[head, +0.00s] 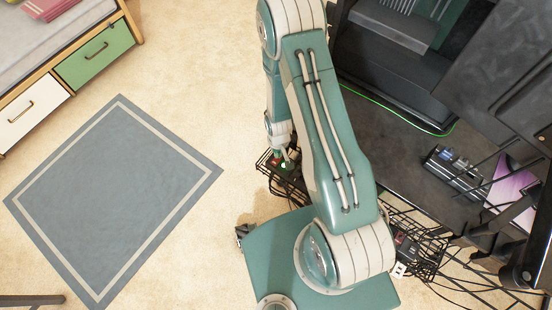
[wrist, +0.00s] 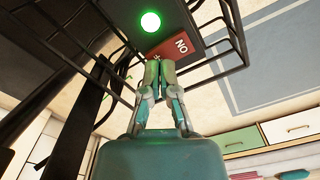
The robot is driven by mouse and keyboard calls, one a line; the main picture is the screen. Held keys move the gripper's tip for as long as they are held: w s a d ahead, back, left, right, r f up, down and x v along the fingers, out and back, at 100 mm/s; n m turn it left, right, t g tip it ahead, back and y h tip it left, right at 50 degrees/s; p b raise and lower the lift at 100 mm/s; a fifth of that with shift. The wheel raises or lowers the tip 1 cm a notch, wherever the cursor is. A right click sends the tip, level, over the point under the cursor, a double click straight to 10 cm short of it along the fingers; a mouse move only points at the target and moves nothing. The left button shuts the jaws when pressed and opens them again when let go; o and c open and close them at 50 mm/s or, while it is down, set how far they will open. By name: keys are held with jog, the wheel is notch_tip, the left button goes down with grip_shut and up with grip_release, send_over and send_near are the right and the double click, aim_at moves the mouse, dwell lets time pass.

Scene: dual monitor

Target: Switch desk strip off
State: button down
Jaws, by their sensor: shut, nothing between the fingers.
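A dark power strip (wrist: 112,14) sits in a black wire basket (wrist: 235,40) in the wrist view. On it are a lit round green light (wrist: 150,21) and a red rocker switch (wrist: 168,47) with white lettering that reads ON, upside down. My gripper (wrist: 159,64) is shut and empty, its fingertips just below the red switch and overlapping its lower edge in the picture; I cannot tell whether they touch it. In the head view the basket (head: 266,166) is left of my arm, with the gripper (head: 287,156) over the strip, partly hiding it.
A dark desk (head: 400,125) with monitors stands right of my arm. A second wire basket (head: 432,258) with cables hangs at the lower right. A blue-grey rug (head: 110,200) and a drawer unit (head: 95,52) lie left, with open floor between.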

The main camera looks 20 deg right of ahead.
jog(key=shift+f, duration=0.45)
dwell(0.3)
jog(key=shift+r, duration=3.5)
jog(key=shift+r, duration=0.15)
notch_tip(320, 180, up, 25)
jog(key=t, duration=0.3)
jog(key=s+r+m+t, duration=0.1)
jog(key=s+r+t, duration=0.1)
jog(key=s+r, duration=1.2)
jog(key=shift+s+r+t, duration=0.15)
jog(key=shift+r+t, duration=0.15)
jog(key=shift+r, duration=0.6)
